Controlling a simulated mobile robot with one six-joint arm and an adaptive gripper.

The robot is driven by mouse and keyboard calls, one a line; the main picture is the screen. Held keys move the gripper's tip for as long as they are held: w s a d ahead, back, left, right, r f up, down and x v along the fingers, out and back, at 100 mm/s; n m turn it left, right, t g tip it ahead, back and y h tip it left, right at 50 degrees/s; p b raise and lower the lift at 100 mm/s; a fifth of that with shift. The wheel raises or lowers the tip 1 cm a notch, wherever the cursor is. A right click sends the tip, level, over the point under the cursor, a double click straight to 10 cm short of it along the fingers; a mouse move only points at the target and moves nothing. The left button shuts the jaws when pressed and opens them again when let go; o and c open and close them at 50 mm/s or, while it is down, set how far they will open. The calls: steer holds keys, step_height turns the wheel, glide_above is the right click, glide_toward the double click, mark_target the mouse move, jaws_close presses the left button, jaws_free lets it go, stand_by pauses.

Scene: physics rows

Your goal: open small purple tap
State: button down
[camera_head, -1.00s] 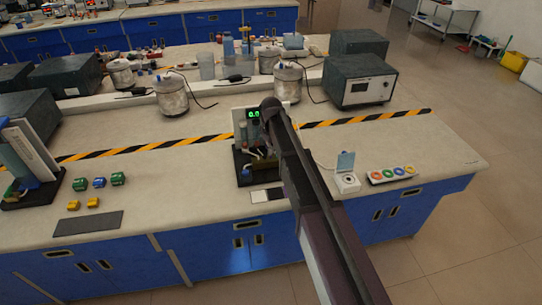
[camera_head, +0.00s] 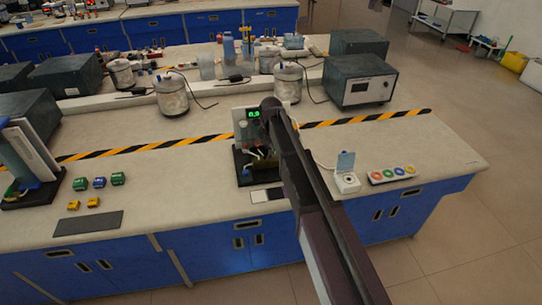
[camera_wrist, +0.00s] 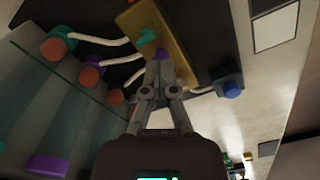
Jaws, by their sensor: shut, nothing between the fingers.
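In the wrist view, a small purple tap (camera_wrist: 163,53) sits on the edge of a gold block (camera_wrist: 165,22), beside a teal tap (camera_wrist: 147,38). My gripper (camera_wrist: 158,66) is shut, with its fingertips right at the purple tap and nothing held between them. Whether they touch it I cannot tell, and the fingertips partly cover it. In the head view my arm hides the taps; the dark-based apparatus with the gold block (camera_head: 264,163) stands on the bench under my arm.
In the wrist view, white hoses run from orange-brown fittings (camera_wrist: 89,77) towards the gold block. A blue knob (camera_wrist: 233,90) lies to the right, and a larger purple piece (camera_wrist: 47,165) at lower left.

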steer(key=shift+n, duration=0.8)
steer(key=n, duration=0.2)
steer(key=shift+n, duration=2.4)
steer(key=c, duration=1.4)
jaws_free()
steer(key=c, duration=1.1)
jaws_free()
steer(key=shift+c, duration=0.2)
steer(key=shift+r, duration=0.1)
